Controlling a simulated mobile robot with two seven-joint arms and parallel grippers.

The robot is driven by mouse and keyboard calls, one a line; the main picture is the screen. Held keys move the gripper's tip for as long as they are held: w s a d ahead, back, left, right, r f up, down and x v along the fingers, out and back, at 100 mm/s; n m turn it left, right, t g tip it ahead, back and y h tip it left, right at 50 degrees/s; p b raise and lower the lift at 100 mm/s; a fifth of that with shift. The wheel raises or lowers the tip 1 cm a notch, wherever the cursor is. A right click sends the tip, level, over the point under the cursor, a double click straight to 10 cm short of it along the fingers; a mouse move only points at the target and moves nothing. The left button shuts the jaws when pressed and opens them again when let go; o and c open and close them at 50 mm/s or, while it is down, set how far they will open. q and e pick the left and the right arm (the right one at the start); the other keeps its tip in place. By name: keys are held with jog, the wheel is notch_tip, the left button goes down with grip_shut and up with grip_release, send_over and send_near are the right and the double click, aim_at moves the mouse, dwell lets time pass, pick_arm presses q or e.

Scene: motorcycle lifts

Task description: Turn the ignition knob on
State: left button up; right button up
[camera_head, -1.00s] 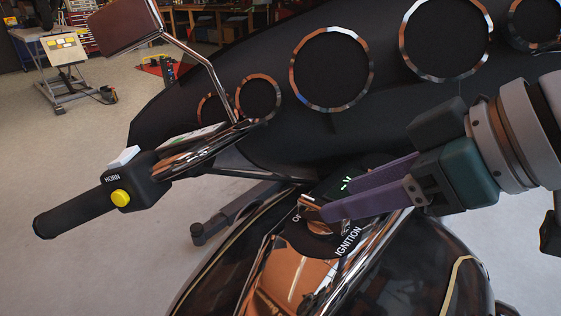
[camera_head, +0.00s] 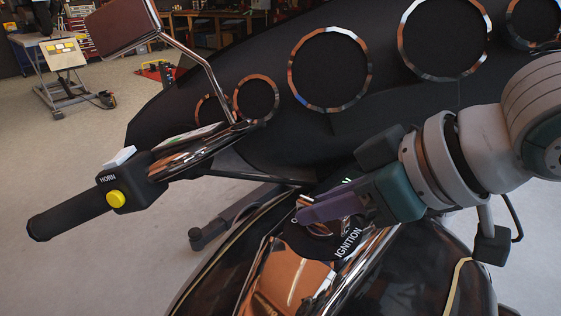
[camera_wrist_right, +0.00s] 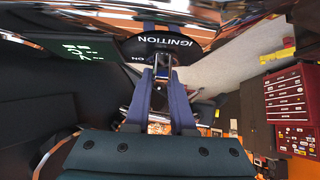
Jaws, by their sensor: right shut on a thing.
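The black ignition plate (camera_head: 348,243), labelled IGNITION, sits on the motorcycle between the handlebars. It also shows at the top of the right wrist view (camera_wrist_right: 145,43), with an ON mark beside the lettering. My right gripper (camera_head: 304,213) reaches in from the right with its purple fingers low over the plate. In the right wrist view its fingertips (camera_wrist_right: 163,70) are closed around the small metallic ignition knob (camera_wrist_right: 166,56). The fingers hide most of the knob, and I cannot read its exact angle. My left gripper is not in view.
The left handlebar grip (camera_head: 68,212) carries a HORN housing with a yellow button (camera_head: 115,199). A mirror (camera_head: 118,24) rises on a chrome stalk. The black fairing with round gauge rings (camera_head: 330,70) stands behind the plate. A red tool cabinet (camera_wrist_right: 290,105) is far off.

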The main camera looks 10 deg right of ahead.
grip_shut()
